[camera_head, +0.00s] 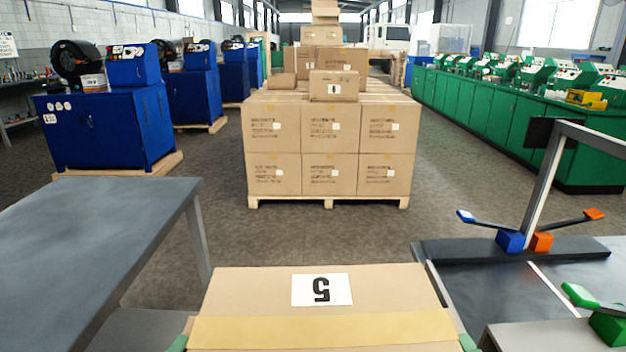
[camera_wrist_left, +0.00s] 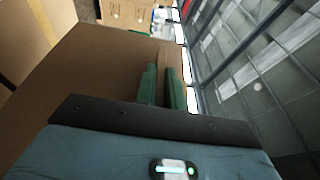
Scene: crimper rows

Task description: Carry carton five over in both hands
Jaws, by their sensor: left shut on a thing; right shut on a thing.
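Carton five (camera_head: 262,293) is a brown cardboard box with a tan tape strip. It is close in front of me at the bottom of the head view, its white label "5" upside down. Only its top shows there; its lower part is out of frame. Green fingertips of my left gripper (camera_head: 178,344) and right gripper (camera_head: 467,343) show at its left and right sides. In the left wrist view, the green fingers of my left gripper (camera_wrist_left: 163,90) are shut on an edge of the carton (camera_wrist_left: 90,75). The right fingers are mostly cut off by the frame.
A grey table (camera_head: 90,235) stands at left. A dark bench (camera_head: 490,300) with blue, orange and green levers is at right. Ahead, past open floor, stacked cartons (camera_head: 330,135) sit on a pallet (camera_head: 330,203). Blue machines (camera_head: 105,130) line the left, green cabinets (camera_head: 490,110) the right.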

